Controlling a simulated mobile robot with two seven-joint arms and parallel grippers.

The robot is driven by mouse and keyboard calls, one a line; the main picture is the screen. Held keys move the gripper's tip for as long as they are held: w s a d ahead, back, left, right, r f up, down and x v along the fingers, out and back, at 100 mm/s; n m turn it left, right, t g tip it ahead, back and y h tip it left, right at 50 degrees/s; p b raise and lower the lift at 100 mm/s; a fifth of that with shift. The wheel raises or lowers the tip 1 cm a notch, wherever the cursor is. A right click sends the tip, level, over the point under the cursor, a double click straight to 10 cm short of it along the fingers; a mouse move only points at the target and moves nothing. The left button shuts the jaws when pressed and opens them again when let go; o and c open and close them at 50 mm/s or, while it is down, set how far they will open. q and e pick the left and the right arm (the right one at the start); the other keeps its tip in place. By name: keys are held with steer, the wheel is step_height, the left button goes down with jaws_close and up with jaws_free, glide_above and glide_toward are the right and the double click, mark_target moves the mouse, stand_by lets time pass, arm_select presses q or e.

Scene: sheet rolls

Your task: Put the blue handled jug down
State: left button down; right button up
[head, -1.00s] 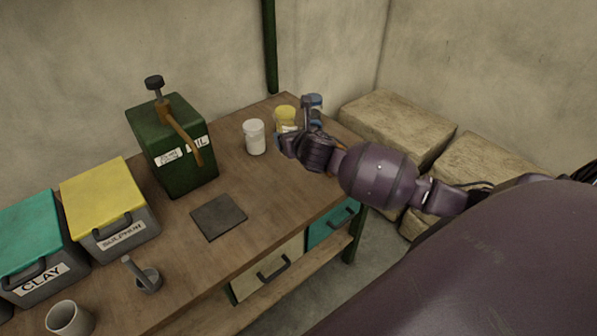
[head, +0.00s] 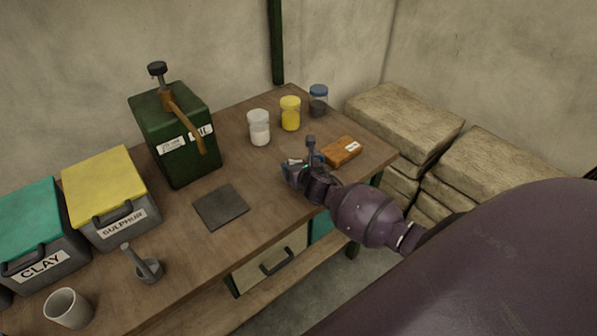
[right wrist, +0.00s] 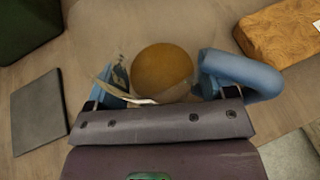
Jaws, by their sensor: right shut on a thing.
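My right gripper (head: 303,170) is over the right part of the wooden table and is shut on the blue handled jug. In the head view a blue bit of the jug (head: 288,169) shows beside the gripper, which hides most of it. In the right wrist view the jug's curved blue handle (right wrist: 248,72) sticks out at the right of the gripper (right wrist: 160,100). A round brown area (right wrist: 162,68) shows just beyond the jaws, and I cannot tell whether it is the jug's contents. I cannot tell whether the jug touches the table. My left gripper is out of view.
An orange-brown block (head: 341,151) lies right of the gripper. White (head: 259,128), yellow (head: 290,114) and blue-lidded (head: 318,101) jars stand behind. A dark square plate (head: 221,207) lies left, before a green box (head: 175,140). The wooden table (head: 250,185) is bare between plate and gripper.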

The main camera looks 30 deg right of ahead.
steer(key=shift+f, duration=0.9)
steer(key=shift+f, duration=0.15)
steer(key=o, duration=0.9)
